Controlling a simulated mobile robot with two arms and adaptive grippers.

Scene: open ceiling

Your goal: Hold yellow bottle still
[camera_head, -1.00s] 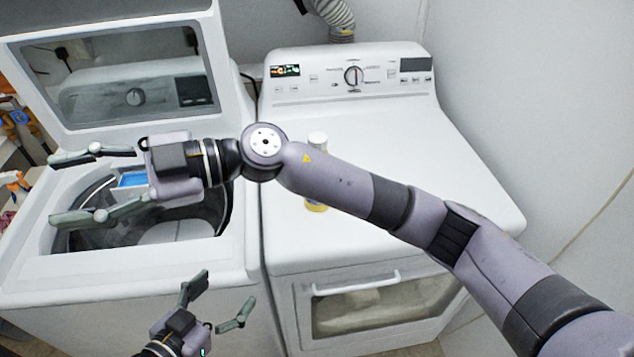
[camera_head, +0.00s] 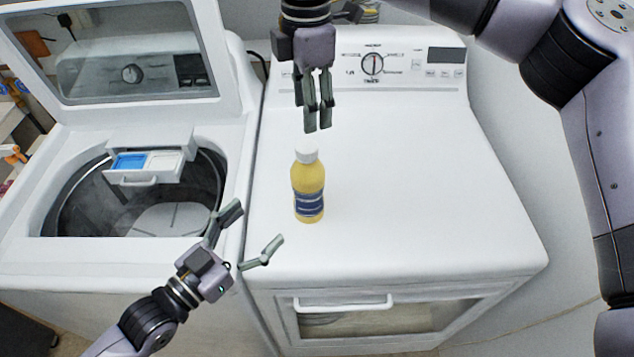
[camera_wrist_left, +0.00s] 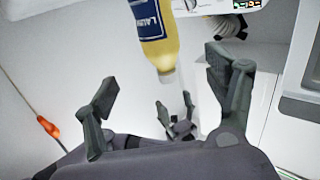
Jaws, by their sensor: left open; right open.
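The yellow bottle (camera_head: 308,190) with a white cap and dark blue label stands upright on the white dryer top, near its left front. My left gripper (camera_head: 254,228) is open to the left and front of the bottle, apart from it, fingers pointing toward it. In the left wrist view the bottle (camera_wrist_left: 154,30) appears upside down beyond the open fingers of my left gripper (camera_wrist_left: 160,80). My right gripper (camera_head: 318,128) hangs just behind and above the cap, fingers pointing down, open and empty, seen nearly edge-on. It also shows small in the left wrist view (camera_wrist_left: 177,122).
The dryer (camera_head: 420,190) has clear top space right of the bottle and a control panel (camera_head: 400,65) at the back. The washer (camera_head: 40,255) at left has its lid up, drum open and drawer (camera_head: 145,165) out. My right arm fills the right edge.

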